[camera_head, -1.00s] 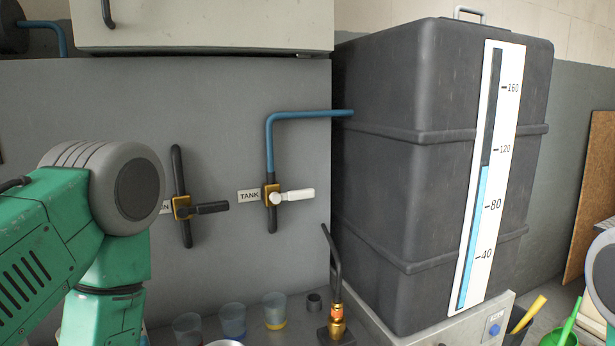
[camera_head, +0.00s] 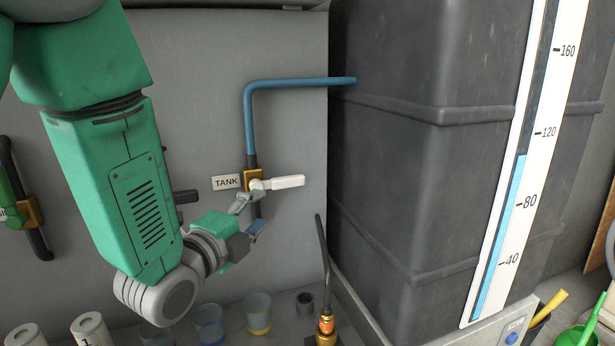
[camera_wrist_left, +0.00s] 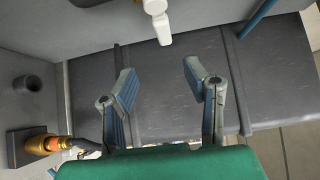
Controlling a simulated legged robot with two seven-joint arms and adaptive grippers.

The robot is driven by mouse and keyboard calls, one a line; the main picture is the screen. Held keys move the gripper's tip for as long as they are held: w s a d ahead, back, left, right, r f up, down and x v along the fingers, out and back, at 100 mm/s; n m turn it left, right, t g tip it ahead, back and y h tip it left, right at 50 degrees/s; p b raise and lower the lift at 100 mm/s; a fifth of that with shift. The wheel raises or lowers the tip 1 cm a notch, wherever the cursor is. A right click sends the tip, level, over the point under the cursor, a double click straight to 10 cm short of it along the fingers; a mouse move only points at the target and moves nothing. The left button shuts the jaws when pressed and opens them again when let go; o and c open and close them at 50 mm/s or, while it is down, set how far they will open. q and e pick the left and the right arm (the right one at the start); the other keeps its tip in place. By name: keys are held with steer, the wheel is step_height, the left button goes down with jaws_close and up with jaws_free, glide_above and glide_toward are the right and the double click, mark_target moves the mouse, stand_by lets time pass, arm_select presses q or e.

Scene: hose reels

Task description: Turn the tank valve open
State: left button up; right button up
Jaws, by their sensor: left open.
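The tank valve (camera_head: 253,181) is a brass body on the wall, with a blue pipe (camera_head: 250,120) rising from it and a TANK label (camera_head: 227,182) at its left. Its white handle (camera_head: 287,182) points right, level. The white handle also shows at the top of the left wrist view (camera_wrist_left: 158,22). My left gripper (camera_head: 250,213) is open and empty, just below the valve; its fingers (camera_wrist_left: 160,87) are spread apart in the left wrist view, with the handle ahead between them and apart from them. My right gripper is not in view.
A large dark tank (camera_head: 420,160) with a level gauge (camera_head: 512,175) stands at the right. A brass nozzle (camera_head: 326,325) stands below the valve. Several cups (camera_head: 208,322) stand on the counter. Another valve (camera_head: 30,212) is at the far left.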

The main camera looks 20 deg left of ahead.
mark_target(289, 184)
arm_select(q)
steer(key=w, duration=0.5)
steer(key=shift+w+a+r+p, duration=0.2)
steer(key=shift+w+r+p, duration=0.05)
steer(key=shift+p, duration=0.05)
steer(key=w, duration=0.2)
steer(key=w+d, duration=0.1)
steer(key=w, duration=0.1)
steer(key=w+d, duration=0.1)
steer(key=w, duration=0.1)
steer(key=shift+w+d, duration=0.1)
steer(key=shift+d, duration=0.1)
steer(key=shift+w+d, duration=0.25)
steer(key=shift+w, duration=0.3)
steer(key=shift+w+a, duration=0.15)
steer(key=shift+a+f, duration=0.1)
steer(key=shift+a, duration=0.3)
steer(key=shift+c, duration=0.9)
steer(key=c, duration=0.6)
jaws_close()
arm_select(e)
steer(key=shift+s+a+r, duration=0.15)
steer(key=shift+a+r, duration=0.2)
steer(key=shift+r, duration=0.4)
